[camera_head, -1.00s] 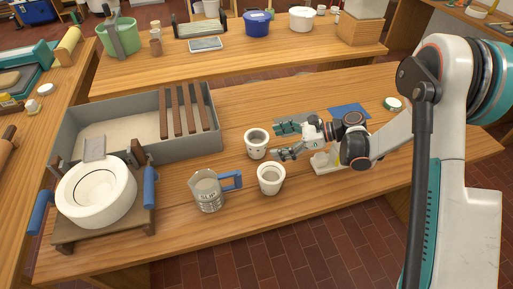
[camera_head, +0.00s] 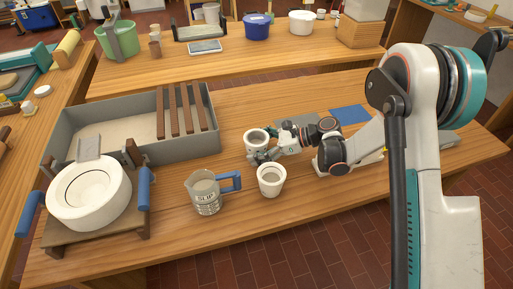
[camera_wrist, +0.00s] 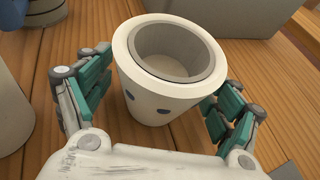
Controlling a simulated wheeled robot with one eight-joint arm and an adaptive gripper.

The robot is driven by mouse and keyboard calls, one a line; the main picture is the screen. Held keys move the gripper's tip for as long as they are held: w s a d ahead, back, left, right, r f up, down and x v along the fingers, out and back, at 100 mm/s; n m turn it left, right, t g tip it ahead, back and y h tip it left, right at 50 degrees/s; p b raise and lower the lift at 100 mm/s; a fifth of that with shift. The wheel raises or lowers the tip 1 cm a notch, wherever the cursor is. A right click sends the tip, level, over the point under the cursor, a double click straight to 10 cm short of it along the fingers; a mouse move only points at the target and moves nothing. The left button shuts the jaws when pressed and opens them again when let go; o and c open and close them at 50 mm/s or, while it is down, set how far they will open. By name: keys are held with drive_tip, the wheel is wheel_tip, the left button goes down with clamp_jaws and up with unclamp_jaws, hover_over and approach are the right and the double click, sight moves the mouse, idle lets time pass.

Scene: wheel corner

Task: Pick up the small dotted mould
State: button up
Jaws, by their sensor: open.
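The small dotted mould (camera_head: 252,135) is a white cup with a grey inner ring, upright on the wooden table. In the wrist view the mould (camera_wrist: 150,108) shows two dark blue dots on its near side. My gripper (camera_head: 265,146) is at its right side, fingers low at table height. In the wrist view my gripper (camera_wrist: 168,78) is open, with one teal-padded finger on each side of the mould. I see narrow gaps between the pads and the wall; whether either pad touches is unclear. The mould's far side is hidden.
A plain white mould (camera_head: 271,182) stands close in front of my gripper. A jug marked SLIP (camera_head: 207,195) with a blue handle is to its left. A grey trough (camera_head: 190,150) with wooden slats and a large round white mould (camera_head: 118,190) are further left. Blue sheet (camera_head: 350,114) lies behind my arm.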

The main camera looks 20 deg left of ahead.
drive_tip(key=c, duration=1.5)
drive_tip(key=shift+r, duration=0.15)
wheel_tip(320, 180, up, 20)
drive_tip(key=p, duration=0.7)
